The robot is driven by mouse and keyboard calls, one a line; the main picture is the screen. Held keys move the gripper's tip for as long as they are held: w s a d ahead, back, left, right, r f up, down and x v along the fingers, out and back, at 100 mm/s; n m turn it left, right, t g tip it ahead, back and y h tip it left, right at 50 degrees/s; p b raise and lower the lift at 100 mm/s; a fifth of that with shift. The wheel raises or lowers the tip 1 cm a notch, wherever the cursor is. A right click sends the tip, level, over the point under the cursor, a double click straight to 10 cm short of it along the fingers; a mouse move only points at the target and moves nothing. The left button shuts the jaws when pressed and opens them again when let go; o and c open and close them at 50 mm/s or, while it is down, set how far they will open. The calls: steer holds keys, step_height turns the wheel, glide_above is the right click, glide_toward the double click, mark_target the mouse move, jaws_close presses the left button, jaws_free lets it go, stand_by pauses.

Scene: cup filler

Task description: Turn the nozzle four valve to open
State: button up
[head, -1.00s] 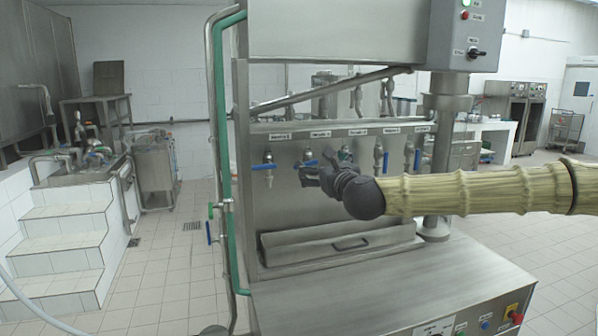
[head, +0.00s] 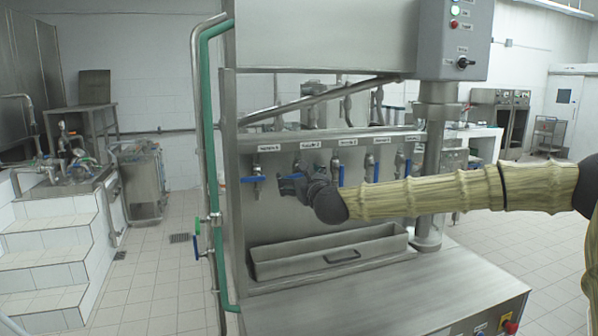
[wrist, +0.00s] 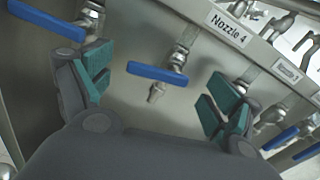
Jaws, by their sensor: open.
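The nozzle 4 valve (wrist: 178,60) is in the middle of the wrist view, beside the "Nozzle 4" label (wrist: 228,28). Its blue handle (wrist: 157,74) lies crosswise to the valve body and spout. My gripper (wrist: 158,92) is open, with its green-padded fingers apart on either side of this handle. No finger clearly touches it. In the head view my gripper (head: 298,186) is at the nozzle 4 position and partly hides that valve. The blue handle end (head: 290,177) shows beside it.
The neighbouring nozzle 5 handle (head: 253,179) is close on the left, and it shows at upper left in the wrist view (wrist: 45,18). More blue-handled valves (head: 376,172) line the panel to the right. A metal trough (head: 325,256) is below, above the machine's flat top.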

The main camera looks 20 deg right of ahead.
mark_target(296, 176)
steer(key=shift+w, duration=1.05)
steer(key=shift+c, duration=0.5)
